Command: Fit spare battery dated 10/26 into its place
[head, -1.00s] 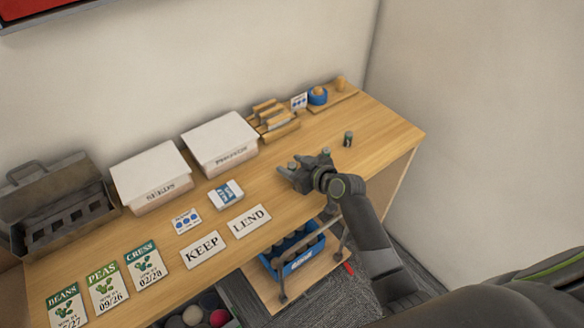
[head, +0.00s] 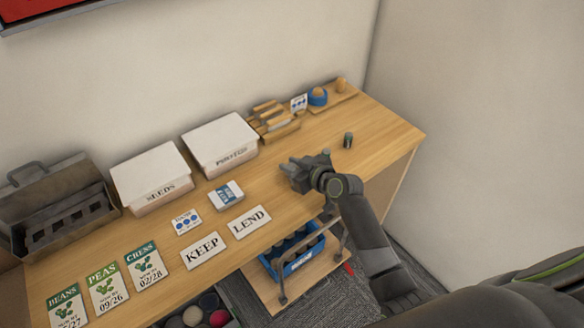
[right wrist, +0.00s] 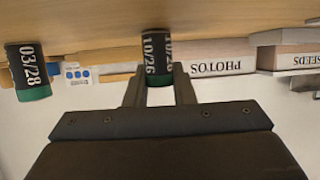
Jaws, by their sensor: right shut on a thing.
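My right gripper (head: 299,164) is low over the middle of the wooden desk. In the right wrist view it is shut on the battery dated 10/26 (right wrist: 157,50), dark with a green end, which sits between the two fingers. That view is upside down, and the battery is at or close to the desk top; I cannot tell if it touches. In the head view the gripper hides it. Another battery, dated 03/28 (right wrist: 27,68), stands on the desk to the gripper's right in the head view (head: 348,140). My left gripper is not in view.
A grey metal toolbox (head: 50,185) with a slotted tray stands at the far left. White-lidded SEEDS (head: 150,175) and PHOTOS (head: 220,140) boxes line the wall. A wooden rack (head: 275,120), a small pack (head: 226,194) and KEEP (head: 203,250) and LEND (head: 249,222) cards surround clear desk.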

